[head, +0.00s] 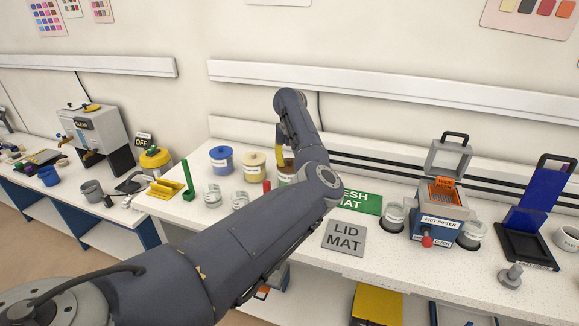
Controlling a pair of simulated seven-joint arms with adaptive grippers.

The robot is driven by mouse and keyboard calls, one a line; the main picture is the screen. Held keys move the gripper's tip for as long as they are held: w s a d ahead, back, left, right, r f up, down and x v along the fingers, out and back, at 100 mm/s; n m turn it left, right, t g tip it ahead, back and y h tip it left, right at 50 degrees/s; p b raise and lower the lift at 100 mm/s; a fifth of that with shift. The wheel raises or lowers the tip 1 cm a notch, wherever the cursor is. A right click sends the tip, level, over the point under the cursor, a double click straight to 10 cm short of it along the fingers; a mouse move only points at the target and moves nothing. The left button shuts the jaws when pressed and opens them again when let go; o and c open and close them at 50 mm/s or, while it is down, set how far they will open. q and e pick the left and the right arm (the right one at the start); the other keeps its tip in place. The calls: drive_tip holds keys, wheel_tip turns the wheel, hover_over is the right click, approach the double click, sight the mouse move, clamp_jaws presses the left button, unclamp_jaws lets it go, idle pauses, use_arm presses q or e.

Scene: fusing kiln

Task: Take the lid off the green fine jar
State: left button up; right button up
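My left arm crosses the middle of the head view, and its gripper (281,160) points down at the back of the bench. Its fingers are largely hidden by my own arm, so I cannot tell whether they are open or shut. The grey lid mat (345,240) is bare. My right gripper is not in view.
A green mat (362,201) lies behind the lid mat. Clear glass jars (212,194) stand in front of the coloured jars. A sifter machine (441,210) with an orange top stands at right, near a blue-and-black stand (527,240). A yellow tray (165,189) lies at left.

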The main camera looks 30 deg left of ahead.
use_arm(q)
clamp_jaws()
drive_tip(key=shift+r, duration=0.15)
